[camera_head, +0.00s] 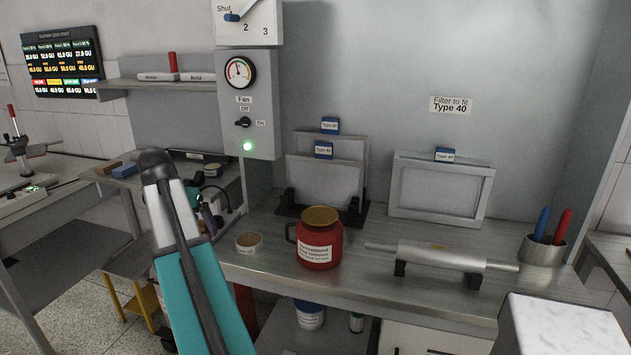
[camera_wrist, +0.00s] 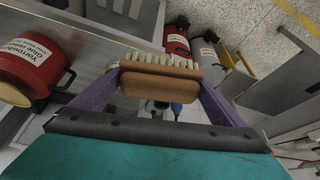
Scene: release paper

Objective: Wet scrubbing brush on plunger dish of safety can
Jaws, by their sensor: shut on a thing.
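The red safety can (camera_head: 319,255) stands upright on the steel bench, with a label on its front and a side handle. Its brass-coloured plunger dish (camera_head: 320,215) is on top. My gripper (camera_wrist: 160,78) is shut on the scrubbing brush (camera_wrist: 158,86), a wooden block with pale bristles. The purple fingers grip its two ends.
A pen cup (camera_head: 543,250) is at the far right.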

